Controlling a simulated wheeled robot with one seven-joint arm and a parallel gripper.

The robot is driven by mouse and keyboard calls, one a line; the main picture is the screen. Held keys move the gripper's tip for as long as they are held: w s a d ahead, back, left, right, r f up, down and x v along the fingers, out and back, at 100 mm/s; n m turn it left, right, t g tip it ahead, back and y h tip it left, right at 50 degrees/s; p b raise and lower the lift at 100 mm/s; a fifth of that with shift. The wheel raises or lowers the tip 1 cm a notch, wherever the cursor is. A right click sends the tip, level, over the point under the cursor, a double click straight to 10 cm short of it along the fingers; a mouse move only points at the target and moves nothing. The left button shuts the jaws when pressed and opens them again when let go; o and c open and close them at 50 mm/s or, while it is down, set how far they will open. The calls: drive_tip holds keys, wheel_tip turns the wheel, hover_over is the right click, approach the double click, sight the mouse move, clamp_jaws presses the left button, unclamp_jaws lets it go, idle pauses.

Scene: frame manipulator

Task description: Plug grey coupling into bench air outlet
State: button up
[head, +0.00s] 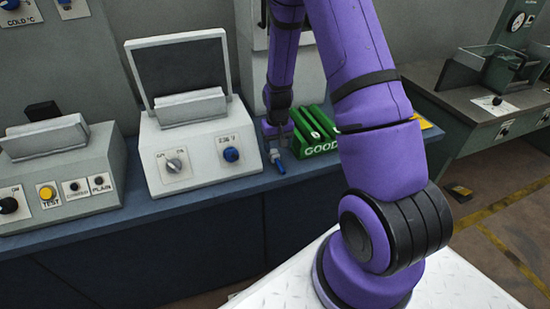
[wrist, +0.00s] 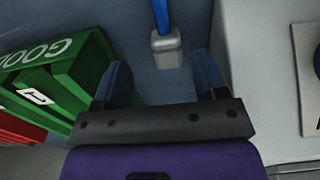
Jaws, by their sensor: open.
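A grey block-shaped coupling (wrist: 167,50) with a blue hose or stem (wrist: 161,14) running from it shows at the top of the wrist view. In the head view a small blue piece (head: 280,167) with a grey end lies near the front of the bench, just below my gripper (head: 277,143). In the wrist view my gripper (wrist: 163,78) is open, with dark fingers left and right. The coupling appears between and beyond the fingertips, not gripped. I cannot tell which thing is the bench air outlet.
A green crate marked GOOD (head: 322,148) stands close to the right of my gripper in the head view. A white instrument box with knobs (head: 205,150) stands to its left. A red item (wrist: 20,128) shows beside the green crate in the wrist view. Bare blue bench top (head: 140,205) runs along the front.

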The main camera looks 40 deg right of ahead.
sight(275, 154)
drive_tip(key=shift+w+a+f, duration=0.1)
drive_tip(key=shift+a+f, duration=0.05)
drive_tip(key=shift+f, duration=1.15)
drive_tip(key=shift+w+a+f, duration=0.1)
drive_tip(key=shift+a+f, duration=0.05)
drive_tip(key=shift+f, duration=1.15)
drive_tip(key=c, duration=1)
drive_tip(key=shift+o, duration=0.2)
drive_tip(key=shift+r, duration=5.05)
drive_tip(key=shift+s, duration=0.1)
